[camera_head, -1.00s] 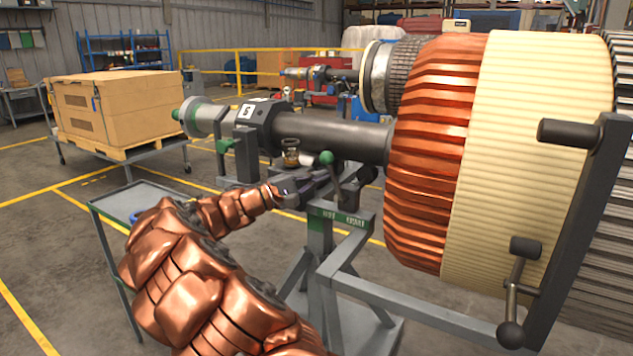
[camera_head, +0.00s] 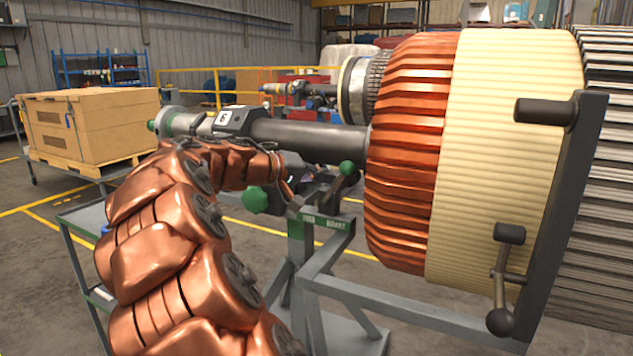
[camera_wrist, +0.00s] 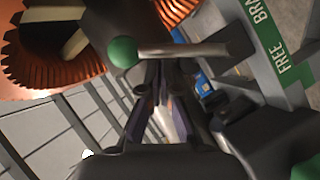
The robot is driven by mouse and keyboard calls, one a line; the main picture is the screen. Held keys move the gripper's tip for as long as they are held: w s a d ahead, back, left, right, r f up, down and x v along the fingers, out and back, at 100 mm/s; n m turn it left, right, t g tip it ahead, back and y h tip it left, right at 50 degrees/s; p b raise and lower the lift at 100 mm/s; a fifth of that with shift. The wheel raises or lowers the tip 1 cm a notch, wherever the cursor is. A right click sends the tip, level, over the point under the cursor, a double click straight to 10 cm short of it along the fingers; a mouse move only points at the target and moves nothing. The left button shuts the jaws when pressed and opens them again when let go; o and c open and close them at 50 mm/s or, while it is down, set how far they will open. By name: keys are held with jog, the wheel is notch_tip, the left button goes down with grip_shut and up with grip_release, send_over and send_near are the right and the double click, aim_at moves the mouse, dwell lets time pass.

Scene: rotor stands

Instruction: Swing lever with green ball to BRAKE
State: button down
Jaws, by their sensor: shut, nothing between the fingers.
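The lever's green ball (camera_head: 347,168) sits on a dark arm that leans up and right from the stand top in the head view, over the BRAKE end of the green-and-grey label plate (camera_head: 322,220). FREE is at the plate's left end. In the wrist view the ball (camera_wrist: 123,52) is at upper left and the lever rod (camera_wrist: 185,50) runs right to its dark hub. The FREE and BRAKE lettering (camera_wrist: 275,45) is at right, partly cut off. My gripper (camera_wrist: 163,72) is shut and empty, its tips close to the rod; contact is unclear. In the head view it is left of the lever, partly hidden.
The dark shaft (camera_head: 310,135) and copper-and-cream rotor (camera_head: 505,150) lie above and right of the lever. A green knob (camera_head: 255,199) sits beside my arm. A grey crank frame (camera_head: 570,190) stands at right. A cart with a cardboard box (camera_head: 90,125) is at left.

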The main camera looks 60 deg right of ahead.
jog(key=shift+s+f+m+t+y+b, duration=0.15)
jog(key=shift+s+m+t+y+b, duration=0.15)
jog(key=shift+s+m+t, duration=0.15)
dwell(0.5)
jog(key=w+d+r+p+v, duration=0.1)
jog(key=w+p+v, duration=0.1)
jog(key=v, duration=1)
jog(key=shift+w+r+p, duration=0.15)
jog(key=shift+w+p, duration=0.1)
jog(key=shift+p, duration=0.1)
